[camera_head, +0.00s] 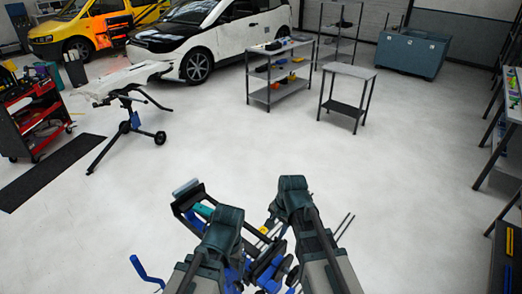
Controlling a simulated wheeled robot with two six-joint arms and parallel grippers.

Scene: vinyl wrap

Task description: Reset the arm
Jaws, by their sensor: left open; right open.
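My two arms reach up from the bottom middle of the head view, side by side. The dark front end of my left arm, with my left gripper (226,216), is left of centre, over a dark frame with blue parts. The dark front end of my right arm, with my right gripper (292,185), is a little farther right and forward, with a gap between the two. Both grippers are open. Their fingers are small and partly hidden by the arm links. I see nothing held in either gripper.
A dark frame (186,204) with rolls and blue parts lies beneath my arms. A stand with a white panel (124,78) is at left, near a red tool cart (33,116). Grey shelves (281,68) and a table (348,72) stand behind. The floor (400,170) ahead and right is clear.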

